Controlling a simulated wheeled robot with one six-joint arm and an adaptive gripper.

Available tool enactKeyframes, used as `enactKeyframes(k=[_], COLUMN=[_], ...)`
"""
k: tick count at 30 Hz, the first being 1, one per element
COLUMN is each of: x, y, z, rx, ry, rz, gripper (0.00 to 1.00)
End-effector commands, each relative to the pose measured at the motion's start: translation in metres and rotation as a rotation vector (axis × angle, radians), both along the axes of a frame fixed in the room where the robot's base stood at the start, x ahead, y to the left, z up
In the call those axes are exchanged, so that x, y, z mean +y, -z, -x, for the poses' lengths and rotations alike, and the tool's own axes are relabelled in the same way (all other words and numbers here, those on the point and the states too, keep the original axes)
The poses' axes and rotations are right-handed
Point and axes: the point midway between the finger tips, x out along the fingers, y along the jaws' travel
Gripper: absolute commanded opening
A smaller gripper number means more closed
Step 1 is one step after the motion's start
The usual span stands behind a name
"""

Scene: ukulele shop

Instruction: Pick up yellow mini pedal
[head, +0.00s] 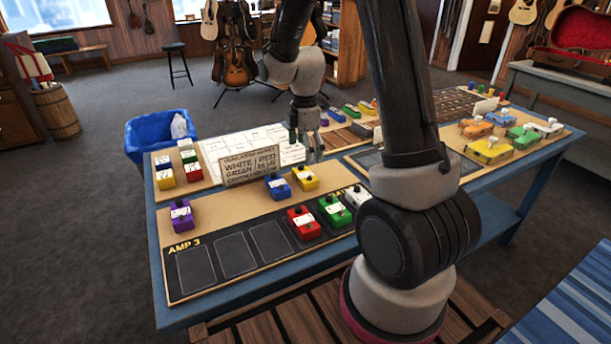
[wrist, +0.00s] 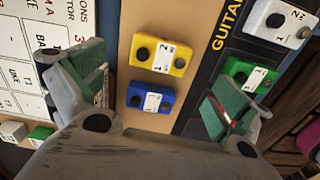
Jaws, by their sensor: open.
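A yellow pedal (head: 304,177) with a black knob and white label stands on the tan board, next to a blue pedal (head: 277,186). In the wrist view this yellow pedal (wrist: 161,54) lies upper middle, with the blue pedal (wrist: 150,98) just below it. A smaller-looking yellow block (head: 164,180) stands at the table's left end, and another yellow piece (head: 368,108) is at the back. My gripper (head: 306,150) is open and empty above the board, behind the yellow and blue pedals. In the wrist view its green-padded fingers are spread either side of them.
A lettered sign (head: 249,167) stands left of my gripper. Red (head: 304,222), green (head: 335,210) and white pedals line the black AMP 3 board (head: 230,262), whose left slots are empty. A purple pedal (head: 181,216) stands at the left. Toy-car-like pedals sit at the right.

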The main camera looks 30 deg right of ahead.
Motion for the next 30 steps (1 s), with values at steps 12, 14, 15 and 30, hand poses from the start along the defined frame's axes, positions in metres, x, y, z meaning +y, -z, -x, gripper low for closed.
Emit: enactKeyframes(k=[12,14,15,30], x=[-0.002,-0.003,-0.003,-0.003], y=[0.048,0.058,0.064,0.078], z=[0.002,0.002,0.002,0.001], rx=[0.007,0.006,0.006,0.001], ry=[-0.031,-0.031,-0.031,-0.03], rz=[0.0,0.0,0.0,0.0], gripper=[1.0,1.0,1.0,0.76])
